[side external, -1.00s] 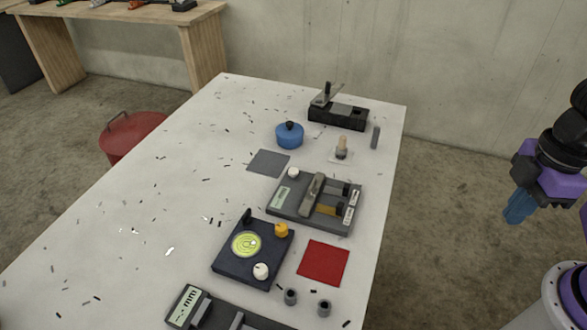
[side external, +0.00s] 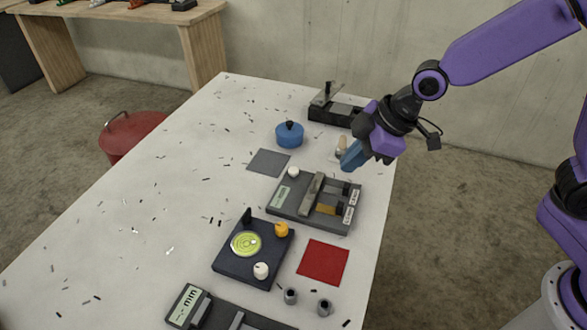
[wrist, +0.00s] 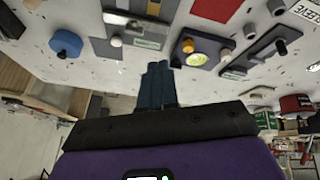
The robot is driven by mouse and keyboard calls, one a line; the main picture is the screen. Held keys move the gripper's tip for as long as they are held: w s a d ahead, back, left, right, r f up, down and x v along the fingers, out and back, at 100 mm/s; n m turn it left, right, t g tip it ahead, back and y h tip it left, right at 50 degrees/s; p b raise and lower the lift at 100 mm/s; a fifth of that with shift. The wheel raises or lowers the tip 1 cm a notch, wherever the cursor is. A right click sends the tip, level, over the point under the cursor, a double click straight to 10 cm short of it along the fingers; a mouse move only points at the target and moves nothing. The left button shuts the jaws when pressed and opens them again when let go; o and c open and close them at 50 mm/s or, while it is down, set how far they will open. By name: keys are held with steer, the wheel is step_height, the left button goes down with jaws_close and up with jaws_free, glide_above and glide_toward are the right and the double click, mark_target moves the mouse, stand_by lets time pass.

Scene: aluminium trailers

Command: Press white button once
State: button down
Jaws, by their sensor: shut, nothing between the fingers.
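A round white button (side external: 293,172) sits at the far-left corner of a grey device (side external: 278,211) with a small display and a slider. It also shows in the wrist view (wrist: 116,41). A second white knob (side external: 261,270) stands on the dark box (side external: 225,262) with a yellow-green dial and an orange knob; that knob is also in the wrist view (wrist: 225,53). My gripper (side external: 347,166) is shut and empty, its blue fingers above the table's right side, near the grey device's far end. The fingers also show in the wrist view (wrist: 157,70), touching no button.
A blue lidded pot (side external: 289,136), a grey square (side external: 268,163) and a black device (side external: 330,113) are farther back. A red square (side external: 323,262) and two small grey cylinders (side external: 291,296) are nearer. The table's left half has only scattered dark bits.

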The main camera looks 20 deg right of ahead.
mark_target(296, 171)
steer(key=w+a+f+t, duration=0.1)
steer(key=w+a+t, duration=0.1)
steer(key=w, duration=0.6)
steer(key=w+a+f+t, duration=0.1)
steer(key=w+a+t, duration=0.1)
steer(key=w, duration=0.6)
steer(key=shift+w+f+n, duration=0.15)
steer(key=shift+f+n, duration=0.15)
steer(key=shift+d+f, duration=0.1)
steer(key=shift+f, duration=4.3)
steer(key=shift+f, duration=0.15)
steer(key=shift+f, duration=0.3)
steer(key=shift+f, duration=0.8)
steer(key=shift+r, duration=1.2)
